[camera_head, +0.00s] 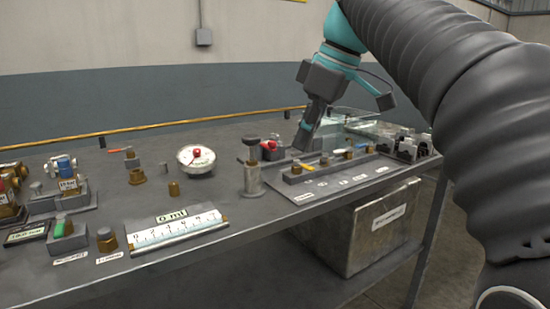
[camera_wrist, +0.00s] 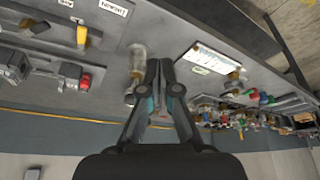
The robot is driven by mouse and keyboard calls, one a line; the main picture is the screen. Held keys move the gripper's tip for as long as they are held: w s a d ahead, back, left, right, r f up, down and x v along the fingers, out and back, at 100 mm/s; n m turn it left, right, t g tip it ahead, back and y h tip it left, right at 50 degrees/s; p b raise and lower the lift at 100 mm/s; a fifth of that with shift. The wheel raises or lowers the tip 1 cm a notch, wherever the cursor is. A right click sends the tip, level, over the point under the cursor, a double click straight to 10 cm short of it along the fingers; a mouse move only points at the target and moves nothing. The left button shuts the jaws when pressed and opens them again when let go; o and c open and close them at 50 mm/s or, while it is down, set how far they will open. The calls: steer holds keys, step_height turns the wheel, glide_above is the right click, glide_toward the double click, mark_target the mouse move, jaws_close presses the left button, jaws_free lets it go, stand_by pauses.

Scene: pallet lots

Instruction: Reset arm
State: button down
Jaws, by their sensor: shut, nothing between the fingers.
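My gripper (camera_head: 304,138) is above the grey bench at the right of the middle in the head view, pointing down and tilted. It is behind a metal post with a dark T-shaped top (camera_head: 252,168) and beside a grey strip of fittings (camera_head: 325,169). In the wrist view, the two fingers of my gripper (camera_wrist: 158,66) come together, with nothing held between them. The wrist view is turned over, with the wall at the bottom. Whether the fingertips touch the bench cannot be told.
A round dial gauge (camera_head: 196,158), a white ruled scale (camera_head: 176,230) and brass fittings stand on the grey bench (camera_head: 110,272). Valves with red and blue tops (camera_head: 66,172) crowd the left. A metal box (camera_head: 360,228) sits under the bench. A yellow rail (camera_head: 150,128) runs behind.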

steer(key=w+d+f+m+t+h, duration=0.15)
steer(key=d+f+m, duration=0.25)
steer(key=f+m, duration=0.65)
steer(key=s+d+f+m+t+h, duration=0.1)
steer(key=s+d+f, duration=0.2)
steer(key=s+f, duration=0.6)
steer(key=s+d+f+m+t+h, duration=0.1)
steer(key=s+d+f, duration=0.2)
steer(key=s+f, duration=0.7)
steer(key=shift+d, duration=0.35)
